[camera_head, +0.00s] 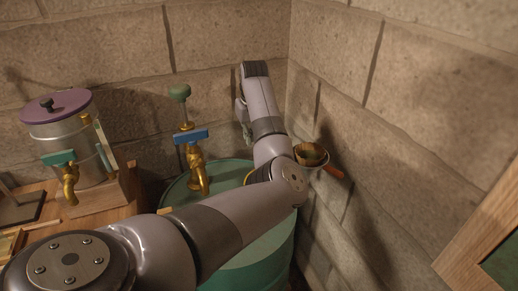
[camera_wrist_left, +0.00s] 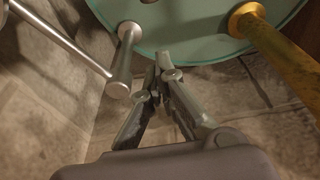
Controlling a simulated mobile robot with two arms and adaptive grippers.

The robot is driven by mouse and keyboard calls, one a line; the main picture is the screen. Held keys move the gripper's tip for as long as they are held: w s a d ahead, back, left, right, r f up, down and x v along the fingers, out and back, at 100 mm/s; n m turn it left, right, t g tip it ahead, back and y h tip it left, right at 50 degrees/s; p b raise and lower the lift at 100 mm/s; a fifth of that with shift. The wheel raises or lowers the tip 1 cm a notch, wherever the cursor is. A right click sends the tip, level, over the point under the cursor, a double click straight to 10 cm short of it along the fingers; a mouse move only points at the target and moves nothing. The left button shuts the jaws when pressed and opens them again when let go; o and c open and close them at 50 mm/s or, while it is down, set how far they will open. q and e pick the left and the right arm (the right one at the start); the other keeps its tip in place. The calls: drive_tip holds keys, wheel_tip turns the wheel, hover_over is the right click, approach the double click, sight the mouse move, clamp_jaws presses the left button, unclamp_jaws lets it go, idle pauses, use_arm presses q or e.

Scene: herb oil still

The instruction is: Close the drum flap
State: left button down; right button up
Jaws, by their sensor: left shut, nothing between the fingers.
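The green drum (camera_head: 262,255) stands in the corner, partly hidden behind my left arm. Its green top also shows in the left wrist view (camera_wrist_left: 195,35), with a pale cylindrical post (camera_wrist_left: 124,62) at its edge. I cannot make out the flap's outline or how far open it is. My left gripper (camera_wrist_left: 160,68) is shut and empty, its tips close to the drum's rim and beside the post; contact cannot be told. In the head view the gripper is mostly hidden by my wrist. My right gripper is not in view.
A brass tap with a blue handle (camera_head: 191,136) rises at the drum's left. A metal pot with a purple lid (camera_head: 57,105) stands on the wooden table (camera_head: 100,211) at left. A small bowl (camera_head: 311,155) is by the right wall. Stone walls close in behind and right.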

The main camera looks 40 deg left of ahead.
use_arm(q)
wheel_tip(320, 180, down, 8)
drive_tip(key=s+d+p, duration=0.1)
drive_tip(key=p, duration=0.1)
drive_tip(key=shift+d+f, duration=0.2)
drive_tip(key=shift+d, duration=0.05)
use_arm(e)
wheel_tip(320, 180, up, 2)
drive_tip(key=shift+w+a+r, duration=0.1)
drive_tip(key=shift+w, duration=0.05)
